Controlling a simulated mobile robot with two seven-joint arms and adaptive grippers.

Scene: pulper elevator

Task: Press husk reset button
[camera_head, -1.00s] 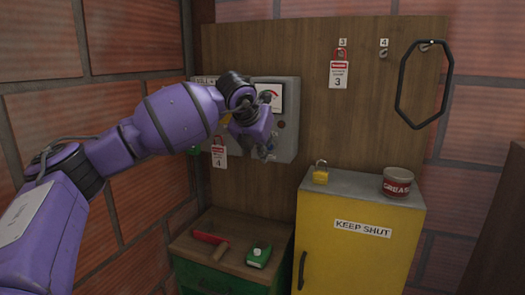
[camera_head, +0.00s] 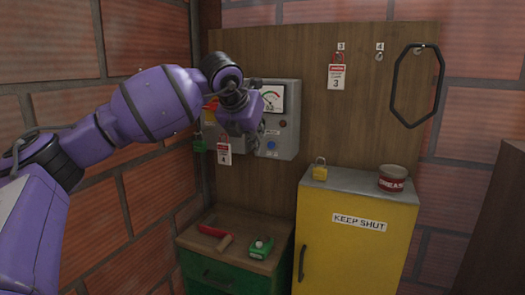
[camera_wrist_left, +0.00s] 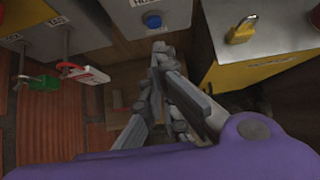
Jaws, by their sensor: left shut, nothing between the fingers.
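A grey control box (camera_head: 289,123) hangs on the wooden board, with a gauge (camera_head: 273,98), a small dark red round part (camera_head: 282,123) and a blue round button (camera_head: 272,145). The blue button also shows in the left wrist view (camera_wrist_left: 152,20), on the box face above my fingertips. My left gripper (camera_head: 257,143) is in front of the box, its fingers just left of the blue button in the head view. Its fingers (camera_wrist_left: 161,48) are shut and empty, apparently apart from the button. My arm hides part of the box's left side. My right gripper is not in view.
A yellow cabinet (camera_head: 348,260) carries a brass padlock (camera_head: 319,170) and a grease tin (camera_head: 392,178). A green drawer unit (camera_head: 206,270) holds a red-handled tool (camera_head: 213,231) and a green item (camera_head: 261,247).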

